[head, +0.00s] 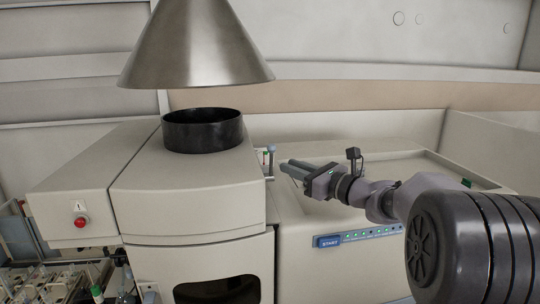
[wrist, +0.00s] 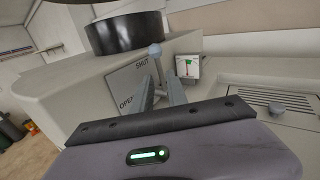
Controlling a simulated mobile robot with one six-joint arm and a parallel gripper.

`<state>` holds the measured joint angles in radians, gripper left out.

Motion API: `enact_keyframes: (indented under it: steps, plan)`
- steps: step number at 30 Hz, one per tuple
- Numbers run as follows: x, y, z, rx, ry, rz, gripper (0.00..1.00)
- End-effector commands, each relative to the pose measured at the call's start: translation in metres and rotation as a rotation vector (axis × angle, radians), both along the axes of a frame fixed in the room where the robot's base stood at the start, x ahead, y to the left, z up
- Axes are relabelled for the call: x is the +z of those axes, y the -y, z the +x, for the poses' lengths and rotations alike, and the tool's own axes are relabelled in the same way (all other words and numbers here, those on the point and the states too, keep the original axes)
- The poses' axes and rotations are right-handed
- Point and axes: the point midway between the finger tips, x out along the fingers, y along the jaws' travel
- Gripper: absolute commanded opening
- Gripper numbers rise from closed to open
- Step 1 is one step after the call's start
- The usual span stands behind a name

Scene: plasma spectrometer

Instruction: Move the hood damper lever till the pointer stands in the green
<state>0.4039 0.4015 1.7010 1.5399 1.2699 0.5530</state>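The hood damper lever (wrist: 157,62) is a thin stem with a grey-blue ball knob, standing upright beside the housing face marked SHUT and OPEN, nearer SHUT. The lever also shows in the head view (head: 271,150), just beyond my fingertips. My gripper (wrist: 162,88) is open; its two fingers stand apart, with the lever stem seen between or just beyond the tips. I cannot tell whether they touch it. A small white dial (wrist: 187,67) behind the lever has a green patch and a thin reddish mark. It is too small to tell exactly where the pointer stands.
A black round collar (head: 202,132) sits on the housing (head: 185,190), under a steel cone hood (head: 197,45). A START button (head: 329,241) is on the front panel below my arm. A red button (head: 82,222) is at the left.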

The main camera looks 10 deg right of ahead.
Motion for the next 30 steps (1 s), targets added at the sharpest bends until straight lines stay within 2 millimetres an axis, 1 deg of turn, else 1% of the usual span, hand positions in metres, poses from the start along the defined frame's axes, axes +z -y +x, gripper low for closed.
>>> enact_keyframes:
  steps: [1,3,6,9,12,16,22,23,25,26,30]
  plan:
    - [0.001,-0.009,0.011,0.003,0.0,0.0,0.19]
    - [0.001,-0.018,0.026,0.003,0.0,0.0,0.19]
    - [0.001,-0.03,0.043,0.003,0.0,-0.001,0.19]
    - [0.001,-0.038,0.056,0.002,0.0,-0.001,0.19]
    - [0.001,-0.043,0.064,0.001,0.0,-0.002,0.19]
    - [0.001,-0.046,0.068,0.001,0.001,-0.002,0.19]
    - [0.0,-0.046,0.068,0.001,0.001,-0.002,0.19]
    - [0.0,-0.046,0.068,0.001,0.0,-0.002,0.17]
    - [0.0,-0.046,0.068,0.001,0.0,-0.002,0.03]
    - [0.0,-0.046,0.068,0.001,0.0,-0.002,0.0]
    - [0.0,-0.046,0.068,0.001,0.0,-0.002,0.0]
